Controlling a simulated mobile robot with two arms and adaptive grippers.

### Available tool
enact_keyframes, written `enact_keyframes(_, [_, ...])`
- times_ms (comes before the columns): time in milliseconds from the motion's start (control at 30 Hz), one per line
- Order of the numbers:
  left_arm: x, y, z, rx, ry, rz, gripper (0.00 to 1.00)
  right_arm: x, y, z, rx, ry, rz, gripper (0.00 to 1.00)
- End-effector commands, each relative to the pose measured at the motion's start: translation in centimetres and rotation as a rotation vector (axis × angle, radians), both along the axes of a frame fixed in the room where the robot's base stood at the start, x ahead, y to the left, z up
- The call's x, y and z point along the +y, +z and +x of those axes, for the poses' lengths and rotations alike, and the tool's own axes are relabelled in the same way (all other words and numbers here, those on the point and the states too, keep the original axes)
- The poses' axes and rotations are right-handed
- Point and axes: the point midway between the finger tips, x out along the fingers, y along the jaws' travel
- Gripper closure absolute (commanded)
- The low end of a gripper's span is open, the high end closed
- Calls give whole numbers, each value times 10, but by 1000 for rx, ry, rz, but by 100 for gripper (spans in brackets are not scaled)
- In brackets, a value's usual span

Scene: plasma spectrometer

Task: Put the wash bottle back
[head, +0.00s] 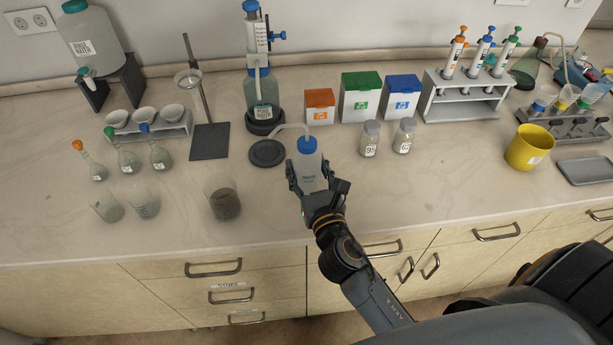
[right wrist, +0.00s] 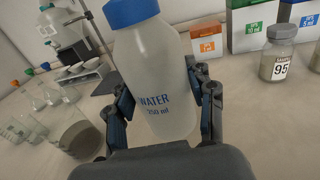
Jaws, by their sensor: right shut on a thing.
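The wash bottle (head: 309,165) is translucent white with a blue cap and a bent spout pointing left. Its side reads WATER in the right wrist view (right wrist: 155,75), where it looks slightly tilted. My right gripper (head: 308,185) is shut on its body, one finger on each side. The bottle is over the counter, just right of a round dark pad (head: 267,153) that lies bare. I cannot tell whether the bottle's base touches the counter, as the gripper hides it. My left gripper is not in view.
A dispenser bottle (head: 262,90) stands behind the pad. Two labelled jars (head: 370,138) stand to the right, with coloured boxes (head: 360,97) behind. A beaker with dark contents (head: 222,198) and several flasks (head: 128,162) stand to the left. The counter in front of the jars is clear.

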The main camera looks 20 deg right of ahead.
Motion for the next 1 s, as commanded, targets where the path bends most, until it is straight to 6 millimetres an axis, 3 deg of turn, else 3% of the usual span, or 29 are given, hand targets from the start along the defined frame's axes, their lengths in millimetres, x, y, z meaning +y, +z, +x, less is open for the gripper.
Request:
enact_keyframes(367, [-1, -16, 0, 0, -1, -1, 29, -10, -38, 27, -1, -1, 4, 57])
enact_keyframes(500, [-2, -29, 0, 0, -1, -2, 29, -9, -60, 25, -3, -2, 5, 57])
enact_keyframes(967, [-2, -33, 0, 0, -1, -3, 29, -9, -66, 25, -3, 1, 0, 57])
enact_keyframes(1000, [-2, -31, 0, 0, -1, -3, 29, -9, -65, 25, -2, 1, 1, 38])
